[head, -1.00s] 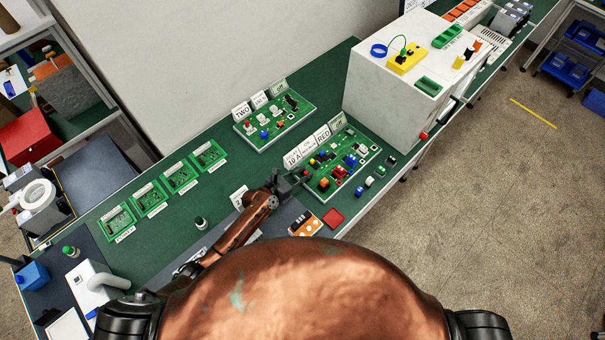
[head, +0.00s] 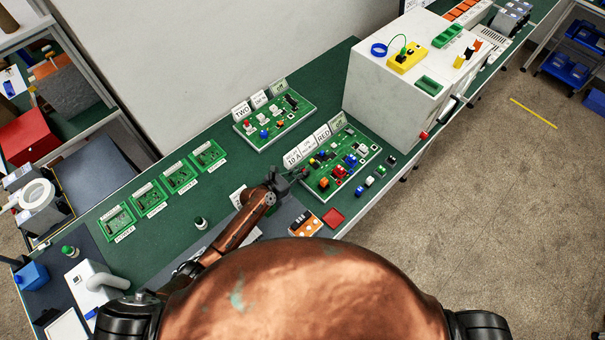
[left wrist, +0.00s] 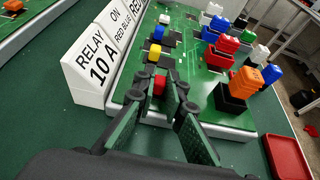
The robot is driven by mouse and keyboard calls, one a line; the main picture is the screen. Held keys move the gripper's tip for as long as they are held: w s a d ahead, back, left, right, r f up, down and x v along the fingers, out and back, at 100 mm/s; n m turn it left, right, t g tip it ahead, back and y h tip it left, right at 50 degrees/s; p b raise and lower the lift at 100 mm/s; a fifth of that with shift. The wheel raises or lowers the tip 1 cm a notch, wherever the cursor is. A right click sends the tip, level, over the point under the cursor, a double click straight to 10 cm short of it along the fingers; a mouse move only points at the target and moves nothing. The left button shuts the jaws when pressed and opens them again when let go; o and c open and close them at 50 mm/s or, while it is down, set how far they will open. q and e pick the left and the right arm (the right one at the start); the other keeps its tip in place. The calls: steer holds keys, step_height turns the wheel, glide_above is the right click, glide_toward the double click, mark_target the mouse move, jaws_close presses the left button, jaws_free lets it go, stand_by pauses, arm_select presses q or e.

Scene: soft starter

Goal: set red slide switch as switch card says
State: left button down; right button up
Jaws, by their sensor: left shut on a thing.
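My left gripper (left wrist: 160,97) is shut on the red slide switch (left wrist: 159,87), at the near left edge of the green circuit board (left wrist: 190,57). In the head view the left gripper (head: 300,174) reaches the board's left corner, and the switch is too small to make out there. Yellow and blue parts (left wrist: 154,52) stand in line behind the switch. White cards stand along the board's left edge: one reads RELAY 10 A (left wrist: 98,66), and the one behind it (left wrist: 115,15) shows ON and RED-BLUE. The switch's slider position is hidden between the fingers. My right gripper is out of view.
Black sockets with orange, red, blue and white blocks (left wrist: 245,80) fill the board's right side. A red tray (left wrist: 288,157) lies at the near right. A second board (head: 275,122) stands behind, and a white cabinet (head: 385,85) rises to the right.

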arm_select(q)
steer(key=shift+w+a+f, duration=0.1)
steer(key=shift+w+a, duration=0.4)
steer(key=shift+a, duration=0.15)
steer(key=c, duration=2)
jaws_free()
steer(key=shift+w, duration=0.1)
steer(key=shift+o, duration=0.2)
steer(key=shift+s+a, duration=0.2)
steer(key=shift+s, duration=0.1)
steer(key=v, duration=1.1)
steer(key=shift+s+a+r, duration=0.15)
steer(key=shift+r, duration=0.05)
